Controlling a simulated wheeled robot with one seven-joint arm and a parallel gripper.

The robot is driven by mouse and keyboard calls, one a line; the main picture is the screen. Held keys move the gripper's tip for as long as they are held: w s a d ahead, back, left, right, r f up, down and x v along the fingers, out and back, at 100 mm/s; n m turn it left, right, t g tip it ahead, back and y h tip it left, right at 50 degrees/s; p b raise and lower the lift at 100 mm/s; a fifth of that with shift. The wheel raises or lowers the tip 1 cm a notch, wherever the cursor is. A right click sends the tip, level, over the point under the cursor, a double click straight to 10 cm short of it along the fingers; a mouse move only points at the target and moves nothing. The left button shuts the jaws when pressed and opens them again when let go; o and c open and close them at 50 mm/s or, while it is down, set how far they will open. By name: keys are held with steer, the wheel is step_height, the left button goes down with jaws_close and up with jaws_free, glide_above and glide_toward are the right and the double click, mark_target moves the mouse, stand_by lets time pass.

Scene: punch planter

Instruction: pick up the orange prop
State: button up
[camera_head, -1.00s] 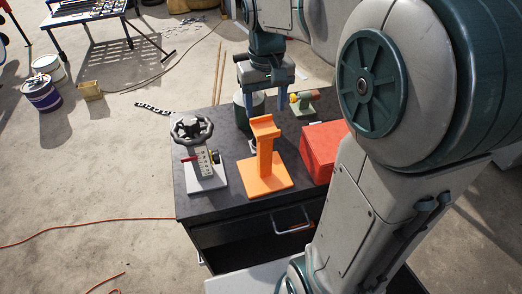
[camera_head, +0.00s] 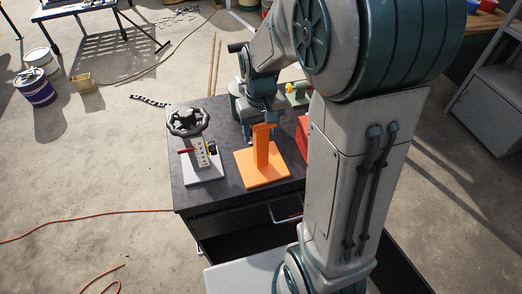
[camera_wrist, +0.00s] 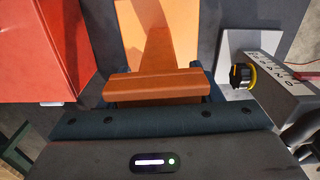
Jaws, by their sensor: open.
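The orange prop (camera_head: 262,158) stands upright on the dark cabinet top, with a flat square base, a post and a crossbar at the top. My gripper (camera_head: 262,122) is open, just behind and at the height of the prop's upper end. In the wrist view the prop's crossbar (camera_wrist: 153,84) lies close in front of the gripper body, with dark blue finger parts showing near its two ends. The fingertips are mostly hidden, and I cannot tell whether they touch the prop.
A grey stand with a handwheel (camera_head: 188,122) is left of the prop on the cabinet top (camera_head: 222,190). A red box (camera_head: 302,137) is close on the right, partly hidden by my arm. A green cylinder and a small green-and-yellow item (camera_head: 297,91) are behind.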

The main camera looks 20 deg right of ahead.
jaws_close()
steer(key=shift+r, duration=0.1)
